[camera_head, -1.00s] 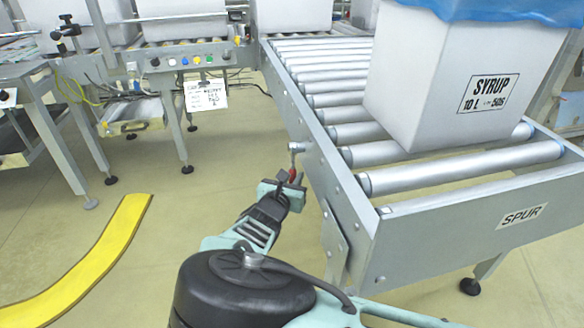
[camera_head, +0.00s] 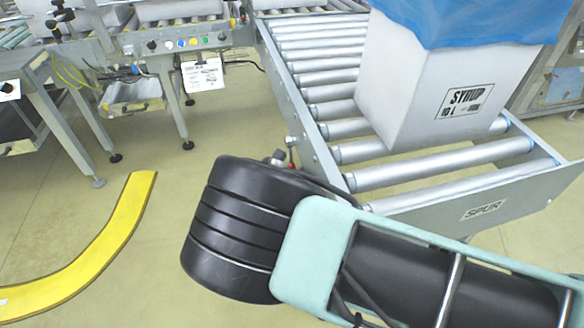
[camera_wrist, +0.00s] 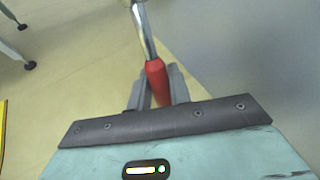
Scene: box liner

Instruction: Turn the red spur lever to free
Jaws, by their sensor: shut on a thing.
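The red spur lever (camera_head: 291,157) is on the near left side rail of the SPUR roller conveyor (camera_head: 325,160). Only its upper part shows in the head view; my black and pale green arm hides the rest. In the wrist view the lever's red grip (camera_wrist: 156,76) hangs from a shiny metal rod and sits between my fingers. My gripper (camera_wrist: 160,92) is shut on the red grip. In the head view my gripper is hidden behind my arm. I cannot read a free or locked mark on the lever.
A white SYRUP box (camera_head: 425,85) with a blue liner (camera_head: 470,20) stands on the spur rollers. A control panel (camera_head: 185,42) with coloured buttons is at the back left. A yellow floor strip (camera_head: 110,235) curves at left. The floor between strip and spur is open.

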